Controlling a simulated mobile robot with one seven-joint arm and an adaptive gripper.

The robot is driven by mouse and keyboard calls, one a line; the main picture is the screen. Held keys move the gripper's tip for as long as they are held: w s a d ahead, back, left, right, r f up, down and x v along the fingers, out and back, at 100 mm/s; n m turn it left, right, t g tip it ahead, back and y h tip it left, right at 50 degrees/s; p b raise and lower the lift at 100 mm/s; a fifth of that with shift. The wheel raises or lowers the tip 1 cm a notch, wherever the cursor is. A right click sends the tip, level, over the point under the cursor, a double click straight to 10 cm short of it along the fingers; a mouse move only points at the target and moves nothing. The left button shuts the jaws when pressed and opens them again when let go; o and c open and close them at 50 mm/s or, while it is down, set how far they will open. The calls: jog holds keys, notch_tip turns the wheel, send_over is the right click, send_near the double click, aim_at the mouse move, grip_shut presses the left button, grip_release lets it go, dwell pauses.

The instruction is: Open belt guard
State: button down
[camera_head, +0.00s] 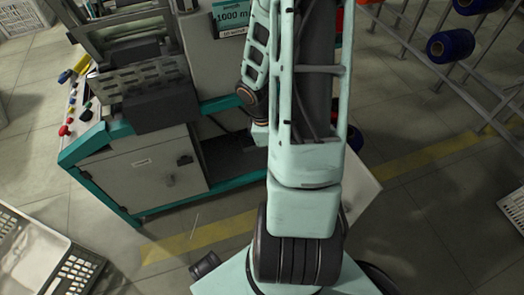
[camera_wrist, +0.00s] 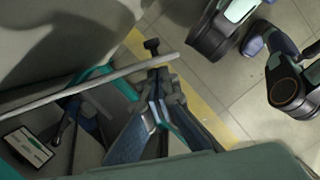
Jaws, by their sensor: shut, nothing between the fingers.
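The winding machine (camera_head: 145,172) stands at the left in the head view, with a teal frame and grey panels. I cannot tell for sure which panel is the belt guard. A pale flat panel (camera_head: 362,190) shows partly beside my arm, the rest hidden behind it. In the wrist view, a large grey surface (camera_wrist: 60,35) fills the upper left, and a thin pale edge (camera_wrist: 100,80) runs slanting below it. My gripper (camera_wrist: 164,75) is shut and empty, its tips close to the end of that edge; contact is unclear. My arm hides the gripper in the head view.
A dark knob-like piece (camera_wrist: 151,44) shows just past my fingertips. A crate (camera_head: 50,255) stands at the lower left. A rack with blue spools (camera_head: 450,46) is at the upper right. Floor with a yellow stripe (camera_head: 420,158) is clear at the right.

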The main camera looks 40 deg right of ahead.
jog(key=shift+s+d, duration=0.9)
jog(key=shift+d, duration=0.05)
jog(key=shift+r, duration=0.15)
jog(key=p+v, duration=0.9)
jog(key=shift+s+a+r, duration=0.2)
jog(key=shift+a+r, duration=0.05)
jog(key=shift+r, duration=0.15)
